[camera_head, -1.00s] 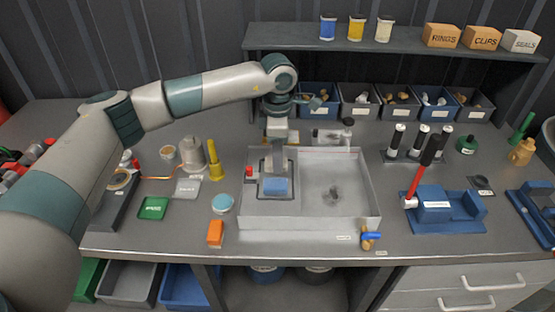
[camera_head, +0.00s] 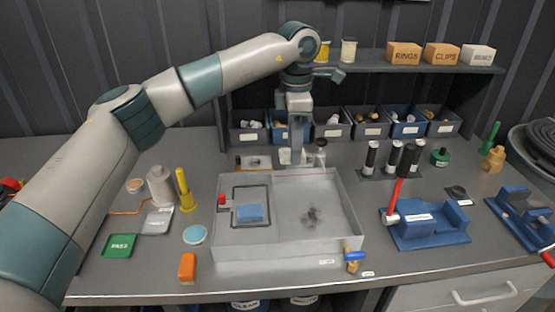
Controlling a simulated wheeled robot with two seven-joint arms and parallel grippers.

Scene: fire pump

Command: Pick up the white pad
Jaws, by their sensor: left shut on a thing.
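My left gripper (camera_head: 295,154) reaches down just behind the back wall of the grey tray. It is shut on a small white piece, the white pad (camera_head: 285,156), which shows at its fingertips; the fingers hide part of it. I cannot tell whether the pad touches the bench. My right gripper is not in view.
Parts bins (camera_head: 364,132) stand close behind the gripper, below a shelf (camera_head: 372,66). Bench space right of the tray's back corner is clear.

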